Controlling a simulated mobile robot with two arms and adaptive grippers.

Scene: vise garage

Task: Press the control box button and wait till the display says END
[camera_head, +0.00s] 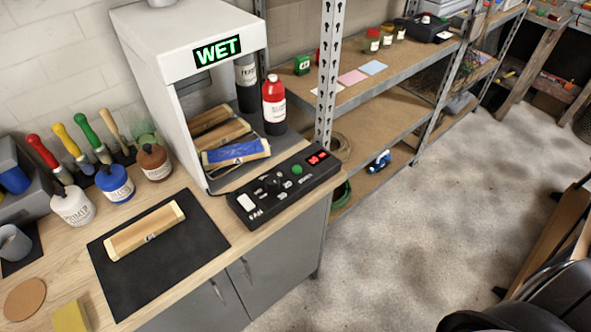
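The black control box (283,186) lies at the front right of the bench, beside the white booth. It has a round green button (297,169), a small lit red display (318,157), dark knobs and a white switch. The red display's characters are too small to read. A larger green-lit display (218,51) on the booth's front reads WET. Inside the white booth (150,75) are several wooden pieces, the front one with a blue face (235,152). Neither gripper can be made out, and nothing touches the control box.
A red bottle (274,105) stands behind the control box. A wooden piece (145,230) lies on a black mat (180,268); paint pots (115,184) and brushes stand at the left. A metal shelf post (328,80) rises behind the box. Dark shapes fill the lower right corner.

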